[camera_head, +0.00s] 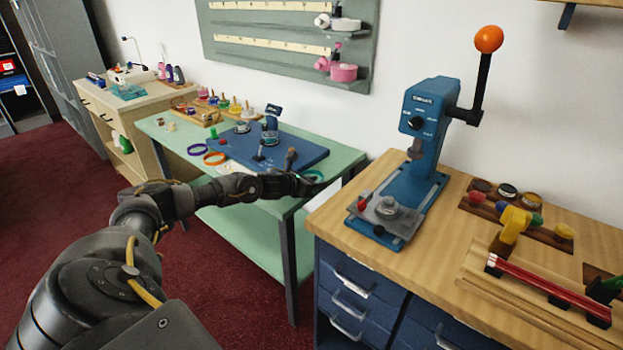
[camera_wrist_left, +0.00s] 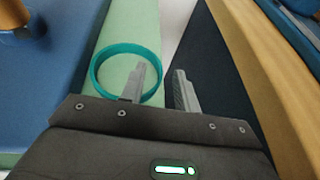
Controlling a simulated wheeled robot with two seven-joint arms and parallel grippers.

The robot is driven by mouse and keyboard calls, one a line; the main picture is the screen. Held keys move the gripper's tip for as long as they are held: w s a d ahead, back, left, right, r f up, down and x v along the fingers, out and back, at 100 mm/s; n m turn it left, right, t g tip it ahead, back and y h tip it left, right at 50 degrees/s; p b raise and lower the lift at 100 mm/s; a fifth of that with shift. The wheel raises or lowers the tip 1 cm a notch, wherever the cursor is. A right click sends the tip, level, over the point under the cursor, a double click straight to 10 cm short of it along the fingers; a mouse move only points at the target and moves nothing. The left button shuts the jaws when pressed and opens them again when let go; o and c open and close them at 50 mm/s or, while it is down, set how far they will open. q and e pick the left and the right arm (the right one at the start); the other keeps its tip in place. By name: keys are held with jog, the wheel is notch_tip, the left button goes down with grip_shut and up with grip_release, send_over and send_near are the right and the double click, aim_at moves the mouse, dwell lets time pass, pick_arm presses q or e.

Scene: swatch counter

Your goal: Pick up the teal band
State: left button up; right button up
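The teal band (camera_head: 314,174) lies at the right end of the green table in the head view, partly hidden by my left gripper (camera_head: 307,186). In the left wrist view the teal band (camera_wrist_left: 95,76) is a thin upright-walled ring lying flat on the green top. My left gripper (camera_wrist_left: 160,70) is open there. Its left finger overlaps the ring's opening and its right finger is outside the ring, so the band's right wall shows between them. I cannot tell how far the fingertips are above the table. My right gripper is not in view.
A blue board (camera_head: 300,150) with small tools lies beside the band on the green table (camera_head: 160,132). Purple (camera_head: 197,149) and orange (camera_head: 214,158) bands lie farther left. A wooden counter (camera_head: 450,240) with a blue press (camera_head: 425,140) stands close on the right, across a gap.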

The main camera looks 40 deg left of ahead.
pick_arm(q)
grip_shut()
dwell(0.4)
notch_tip(320, 180, up, 10)
jog(key=shift+b, duration=0.3)
